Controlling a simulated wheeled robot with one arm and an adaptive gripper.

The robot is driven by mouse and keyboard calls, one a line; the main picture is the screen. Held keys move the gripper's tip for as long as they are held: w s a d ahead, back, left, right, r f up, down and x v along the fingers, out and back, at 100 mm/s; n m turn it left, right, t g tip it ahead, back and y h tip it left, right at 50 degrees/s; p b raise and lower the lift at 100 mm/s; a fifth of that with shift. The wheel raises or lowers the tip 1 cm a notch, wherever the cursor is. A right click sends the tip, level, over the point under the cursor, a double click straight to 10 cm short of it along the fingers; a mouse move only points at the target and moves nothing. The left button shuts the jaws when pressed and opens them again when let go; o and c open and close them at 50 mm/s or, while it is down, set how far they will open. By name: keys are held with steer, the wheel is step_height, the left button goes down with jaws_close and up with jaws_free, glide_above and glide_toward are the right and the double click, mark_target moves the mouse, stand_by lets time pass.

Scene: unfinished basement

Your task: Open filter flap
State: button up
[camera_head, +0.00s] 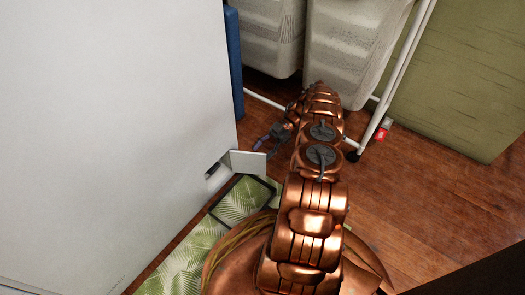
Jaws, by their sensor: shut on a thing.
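The filter flap (246,162) is a small pale panel low on the white appliance (110,130). It stands out at an angle from the appliance's front, and a dark gap (212,171) shows at its left edge. My copper arm reaches down past the flap on the right and bends back towards it. My gripper (259,144) is small in the view, just above the flap's outer edge. It is shut on the flap, though the exact contact of the fingertips is hard to make out.
A white-framed rack with grey laundry bags (350,55) stands behind my arm. A green panel (465,75) is at the upper right. A leaf-patterned mat (180,268) and a dark-framed item (243,200) lie below the flap. Wooden floor (425,200) is clear at right.

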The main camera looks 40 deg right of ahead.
steer(key=shift+w+a+r, duration=0.2)
steer(key=shift+r, duration=0.05)
step_height(320, 180, up, 10)
steer(key=shift+s+d+f, duration=0.2)
stand_by(0.6)
stand_by(0.5)
